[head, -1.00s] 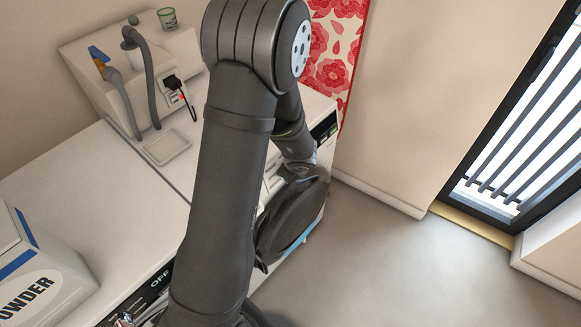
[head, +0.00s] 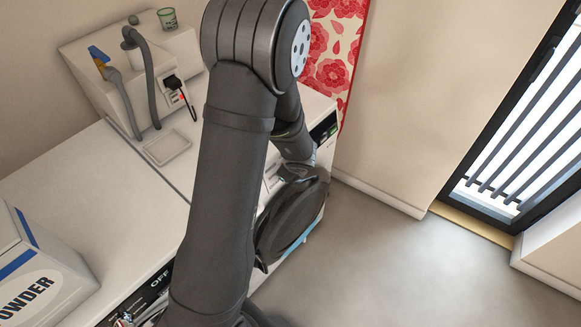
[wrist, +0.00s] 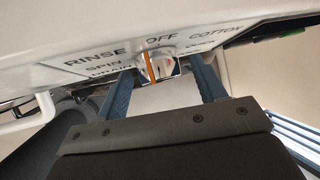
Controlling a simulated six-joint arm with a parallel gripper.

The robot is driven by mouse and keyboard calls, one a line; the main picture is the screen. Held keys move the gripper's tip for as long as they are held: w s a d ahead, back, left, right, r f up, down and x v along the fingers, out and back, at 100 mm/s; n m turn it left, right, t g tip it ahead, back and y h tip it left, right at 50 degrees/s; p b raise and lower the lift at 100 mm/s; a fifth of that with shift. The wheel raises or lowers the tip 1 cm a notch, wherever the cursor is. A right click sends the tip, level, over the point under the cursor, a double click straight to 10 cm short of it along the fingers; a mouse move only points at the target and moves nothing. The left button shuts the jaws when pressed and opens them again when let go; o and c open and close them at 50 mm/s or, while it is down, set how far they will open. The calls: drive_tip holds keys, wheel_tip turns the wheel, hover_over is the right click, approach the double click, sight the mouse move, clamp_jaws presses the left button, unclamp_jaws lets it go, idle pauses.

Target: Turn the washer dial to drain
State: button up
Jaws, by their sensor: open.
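The washer dial (wrist: 167,69) is a shiny silver knob with an orange pointer line, under the panel edge in the wrist view. The line's upper end is near the OFF label; RINSE, SPIN and a partly covered DRAIN are printed to the left, COTTON to the right. My gripper (wrist: 164,73) is open, with one blue-grey finger on each side of the dial. I cannot tell whether either finger touches it.
A powder box (head: 45,285) stands on the white machine top at the left. The floor (head: 400,260) to the right is clear.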

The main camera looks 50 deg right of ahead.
drive_tip(key=v, duration=1.7)
drive_tip(key=shift+r, duration=0.2)
drive_tip(key=d+m+y, duration=0.2)
drive_tip(key=d+y, duration=0.2)
drive_tip(key=d, duration=0.2)
drive_tip(key=x, duration=1.6)
drive_tip(key=shift+w+f, duration=0.1)
drive_tip(key=shift+f, duration=0.2)
drive_tip(key=c, duration=1)
